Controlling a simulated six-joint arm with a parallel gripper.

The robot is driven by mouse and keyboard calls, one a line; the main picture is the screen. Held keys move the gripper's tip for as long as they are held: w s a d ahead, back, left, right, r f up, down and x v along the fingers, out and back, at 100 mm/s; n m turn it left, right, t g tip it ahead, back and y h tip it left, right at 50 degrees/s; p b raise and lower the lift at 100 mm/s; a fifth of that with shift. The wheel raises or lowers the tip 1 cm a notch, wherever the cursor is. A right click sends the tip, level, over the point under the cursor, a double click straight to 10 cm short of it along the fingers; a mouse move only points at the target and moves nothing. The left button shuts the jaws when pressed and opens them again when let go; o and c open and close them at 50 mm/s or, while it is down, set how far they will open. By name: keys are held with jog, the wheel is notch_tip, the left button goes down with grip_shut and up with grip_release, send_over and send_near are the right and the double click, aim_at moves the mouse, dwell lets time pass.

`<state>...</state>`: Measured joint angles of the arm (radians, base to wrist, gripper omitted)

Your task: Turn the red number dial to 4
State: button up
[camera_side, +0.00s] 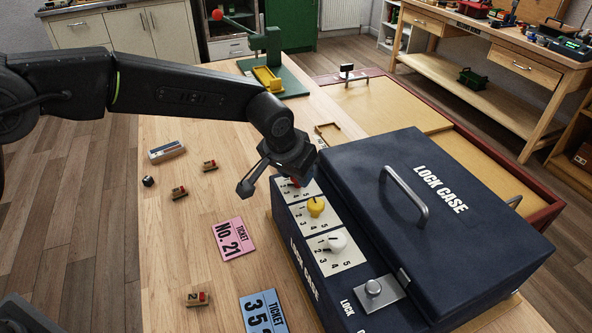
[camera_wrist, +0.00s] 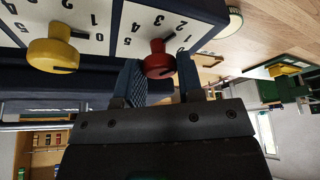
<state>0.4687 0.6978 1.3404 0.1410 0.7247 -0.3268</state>
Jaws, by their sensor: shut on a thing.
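The red number dial (camera_wrist: 160,64) sits on a white card numbered around it, on the dark blue lock case (camera_side: 440,240). In the wrist view it lies between the two fingers of my gripper (camera_wrist: 159,82), which is shut on it. In the side view my gripper (camera_side: 275,181) covers most of the red dial (camera_side: 296,182), at the far end of the dial row.
A yellow dial (camera_side: 316,206) and a white dial (camera_side: 335,241) stand nearer on the same case, which has a lid handle (camera_side: 404,192). A pink ticket (camera_side: 233,239), a blue ticket (camera_side: 263,313) and small blocks lie on the wooden table to the left.

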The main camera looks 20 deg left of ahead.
jog(key=n+y, duration=0.1)
jog(key=n, duration=0.2)
jog(key=shift+d+n, duration=0.1)
jog(key=shift+n, duration=0.3)
jog(key=n+y, duration=0.2)
jog(key=n, duration=0.2)
jog(key=shift+d+n, duration=0.1)
jog(key=shift+n, duration=0.2)
jog(key=n, duration=0.2)
jog(key=n+g+y, duration=0.1)
jog(key=n, duration=0.1)
jog(key=shift+w+d+g, duration=0.1)
jog(key=shift+g, duration=0.2)
jog(key=shift+n+g+y, duration=0.5)
jog(key=shift+n+g, duration=0.1)
jog(key=shift+n, duration=1.3)
jog(key=o, duration=0.9)
jog(key=shift+r, duration=0.1)
